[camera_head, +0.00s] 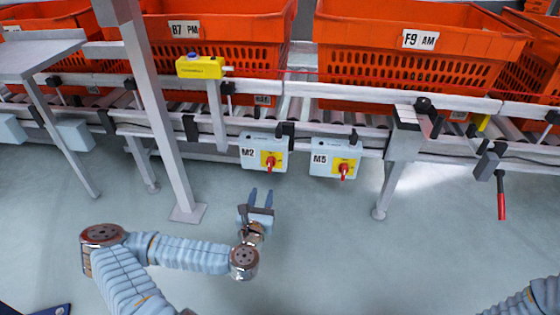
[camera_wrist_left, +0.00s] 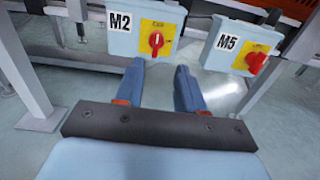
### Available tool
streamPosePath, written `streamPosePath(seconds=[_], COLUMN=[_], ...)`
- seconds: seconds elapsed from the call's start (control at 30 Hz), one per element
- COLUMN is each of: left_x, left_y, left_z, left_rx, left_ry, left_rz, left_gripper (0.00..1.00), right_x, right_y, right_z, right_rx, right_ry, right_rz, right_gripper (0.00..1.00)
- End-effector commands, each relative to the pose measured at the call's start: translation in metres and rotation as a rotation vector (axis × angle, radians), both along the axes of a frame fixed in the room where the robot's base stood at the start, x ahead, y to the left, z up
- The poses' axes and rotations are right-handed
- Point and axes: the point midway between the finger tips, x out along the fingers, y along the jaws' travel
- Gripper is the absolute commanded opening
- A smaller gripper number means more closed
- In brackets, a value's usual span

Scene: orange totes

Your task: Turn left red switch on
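The left red switch (camera_head: 269,162) is a red rotary knob on a yellow plate, on the light-blue box marked M2 (camera_head: 250,147). In the left wrist view the switch (camera_wrist_left: 156,40) shows near the top, with its handle roughly upright. The right red switch (camera_head: 344,170) sits on the box marked M5 (camera_head: 320,170); in the left wrist view this switch (camera_wrist_left: 257,62) is tilted. My left gripper (camera_head: 261,192) is open and empty, just below the M2 box and apart from it. Its two fingers (camera_wrist_left: 160,75) point toward the boxes. My right gripper is out of view.
Orange totes (camera_head: 400,75) stand on the conveyor (camera_head: 300,118) above the boxes. A metal post (camera_head: 160,120) rises left of my left gripper. A conveyor leg (camera_head: 388,185) stands to the right. The floor between them is clear.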

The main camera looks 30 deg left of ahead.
Motion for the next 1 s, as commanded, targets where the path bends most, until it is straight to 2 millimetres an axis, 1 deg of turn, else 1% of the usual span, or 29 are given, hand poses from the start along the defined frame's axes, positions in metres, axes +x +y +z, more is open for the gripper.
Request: streamPosePath(seconds=[0.07, 0.17, 0.27, 0.4, 0.6, 0.7, 0.8, 1.0], left_x=[0.004, 0.017, 0.037, 0.069, 0.107, 0.118, 0.126, 0.129], left_y=[0.006, 0.010, 0.017, 0.028, 0.041, 0.045, 0.048, 0.049], left_z=[0.001, 0.001, 0.001, 0.000, 0.001, 0.000, 0.001, 0.001], left_rx=[-0.010, -0.009, -0.006, -0.007, -0.007, -0.007, -0.008, -0.008], left_ry=[-0.010, -0.011, -0.010, -0.008, -0.008, -0.006, -0.006, -0.006], left_rz=[0.015, 0.014, 0.014, 0.012, 0.011, 0.011, 0.010, 0.009], left_gripper=[0.38, 0.38, 0.38, 0.38, 0.38, 0.38, 0.38, 0.38], right_x=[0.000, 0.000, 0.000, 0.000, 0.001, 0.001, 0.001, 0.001], right_y=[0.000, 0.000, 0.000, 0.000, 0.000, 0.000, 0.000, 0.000], right_z=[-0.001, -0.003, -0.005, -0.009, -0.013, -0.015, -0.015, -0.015], right_rx=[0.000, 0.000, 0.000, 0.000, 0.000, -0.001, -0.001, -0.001], right_ry=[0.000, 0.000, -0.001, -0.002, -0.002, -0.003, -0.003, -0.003], right_rz=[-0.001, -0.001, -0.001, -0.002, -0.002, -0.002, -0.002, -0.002], right_gripper=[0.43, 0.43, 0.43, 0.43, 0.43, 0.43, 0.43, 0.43])
